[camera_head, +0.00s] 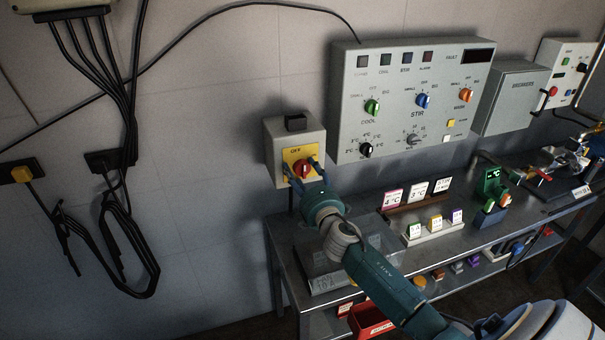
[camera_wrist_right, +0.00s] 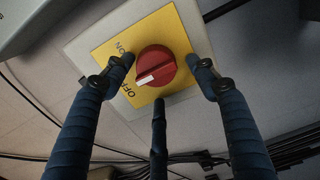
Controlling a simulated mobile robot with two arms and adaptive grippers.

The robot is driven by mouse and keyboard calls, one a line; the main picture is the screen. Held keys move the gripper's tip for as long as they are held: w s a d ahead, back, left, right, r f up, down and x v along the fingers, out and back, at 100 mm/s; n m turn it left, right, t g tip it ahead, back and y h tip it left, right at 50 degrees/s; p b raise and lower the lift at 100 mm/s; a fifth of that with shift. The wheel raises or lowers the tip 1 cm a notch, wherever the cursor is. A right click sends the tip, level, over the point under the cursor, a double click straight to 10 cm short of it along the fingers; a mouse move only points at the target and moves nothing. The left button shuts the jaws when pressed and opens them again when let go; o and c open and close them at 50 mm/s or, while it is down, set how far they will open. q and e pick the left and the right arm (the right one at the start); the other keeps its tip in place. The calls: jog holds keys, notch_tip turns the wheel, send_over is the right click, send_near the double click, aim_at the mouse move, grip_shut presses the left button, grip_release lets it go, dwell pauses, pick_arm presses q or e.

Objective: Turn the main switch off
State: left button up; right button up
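The main switch is a red knob (camera_wrist_right: 155,65) on a yellow plate (camera_wrist_right: 110,62) marked ON and OFF. In the wrist view its white mark points to the lower left, nearer the OFF lettering. In the head view the knob (camera_head: 303,169) sits on a grey wall box (camera_head: 284,135). My right gripper (camera_head: 305,177) is in front of the plate. In the wrist view its blue fingers (camera_wrist_right: 161,78) are spread, one at each side of the knob and one below, with gaps to it. My left gripper is out of view.
A grey control panel (camera_head: 385,75) with several knobs hangs right of the switch box. A metal table (camera_head: 290,236) below carries cards, a green device (camera_head: 492,184) and small blocks. Black cables (camera_head: 128,220) hang on the wall at left.

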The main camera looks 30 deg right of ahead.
jog(key=shift+s+d, duration=0.1)
jog(key=shift+s+f, duration=0.1)
jog(key=shift+s, duration=0.2)
jog(key=v, duration=1.1)
jog(key=shift+a, duration=0.3)
jog(key=shift+s, duration=0.1)
